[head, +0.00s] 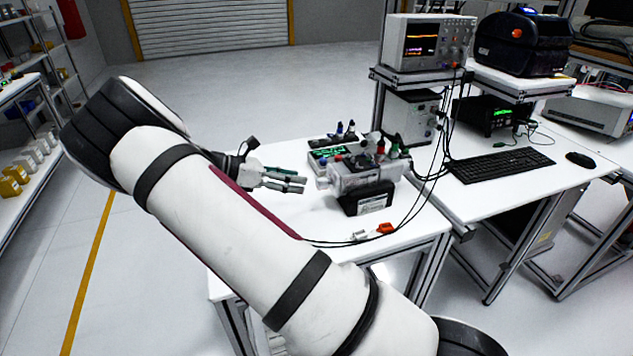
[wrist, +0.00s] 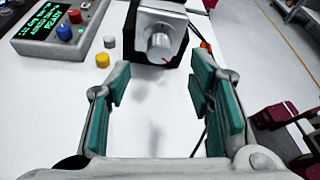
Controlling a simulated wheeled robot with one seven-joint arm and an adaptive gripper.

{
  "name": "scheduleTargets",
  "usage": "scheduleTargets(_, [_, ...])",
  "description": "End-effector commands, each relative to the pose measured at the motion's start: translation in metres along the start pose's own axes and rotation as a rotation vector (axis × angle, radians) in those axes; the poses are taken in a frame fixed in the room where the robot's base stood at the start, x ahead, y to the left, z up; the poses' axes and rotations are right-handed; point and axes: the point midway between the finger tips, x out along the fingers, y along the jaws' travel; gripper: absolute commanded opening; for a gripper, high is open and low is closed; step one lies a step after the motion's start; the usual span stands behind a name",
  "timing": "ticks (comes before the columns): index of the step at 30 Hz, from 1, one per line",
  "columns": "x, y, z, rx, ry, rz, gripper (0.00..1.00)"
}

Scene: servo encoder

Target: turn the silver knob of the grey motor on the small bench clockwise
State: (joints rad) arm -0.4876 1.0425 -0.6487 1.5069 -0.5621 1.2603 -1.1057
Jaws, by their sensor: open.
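The grey motor (head: 365,180) stands on the white small bench (head: 290,215) in the head view, on a black base. Its silver knob (wrist: 160,45) faces me at the top middle of the wrist view, with a small red mark near its lower edge; it also shows at the motor's left end in the head view (head: 322,183). My gripper (wrist: 158,98) is open, with green pads on both fingers. The knob lies ahead of the fingertips, roughly centred between them and apart from both. In the head view my gripper (head: 304,184) is left of the motor, level with the knob.
A control box with a green display (wrist: 55,28) and coloured knobs stands left of the motor. Yellow and white caps (wrist: 103,60) lie near it. Cables and an orange connector (head: 386,228) lie on the bench's front right. An oscilloscope (head: 428,42) stands behind.

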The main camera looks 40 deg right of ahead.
Motion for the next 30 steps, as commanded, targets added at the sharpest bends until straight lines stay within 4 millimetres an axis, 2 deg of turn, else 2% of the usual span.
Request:
scheduleTargets(6, [0.040,-0.002,0.001,0.001,-0.001,-0.003,0.48])
scheduleTargets(12, [0.062,-0.001,0.000,0.001,0.000,-0.001,0.48])
scheduleTargets(24, [0.068,0.000,0.000,0.002,0.001,0.001,0.48])
scheduleTargets(30, [0.068,0.000,0.000,0.001,0.001,0.001,0.03])
